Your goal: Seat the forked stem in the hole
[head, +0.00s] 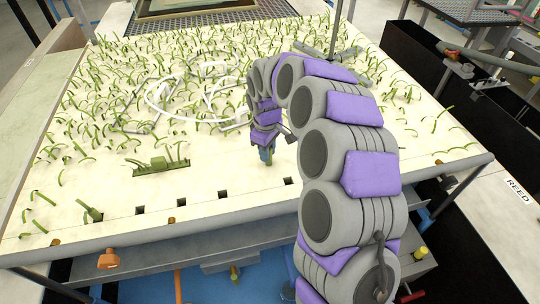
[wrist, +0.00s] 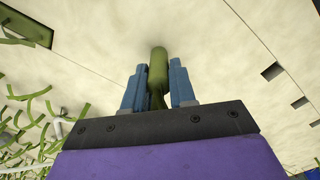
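My gripper (head: 266,155) points down at the pale board (head: 235,215), right of its middle and near the front row of holes. In the wrist view its two blue fingers (wrist: 158,88) are shut on the forked stem (wrist: 158,68), a green rod whose thick round end points away from the wrist. The fork lies between the fingers and is mostly hidden. Square dark holes line the board's front: one (head: 223,197) is left of my gripper and another (head: 289,181) is to its right. I cannot tell whether the stem touches the board.
Many curved green stems (head: 110,75) cover the board, with white loops (head: 185,95) among them. A green piece (head: 93,213) stands at the front left. An orange clamp (head: 108,259) hangs below the front edge.

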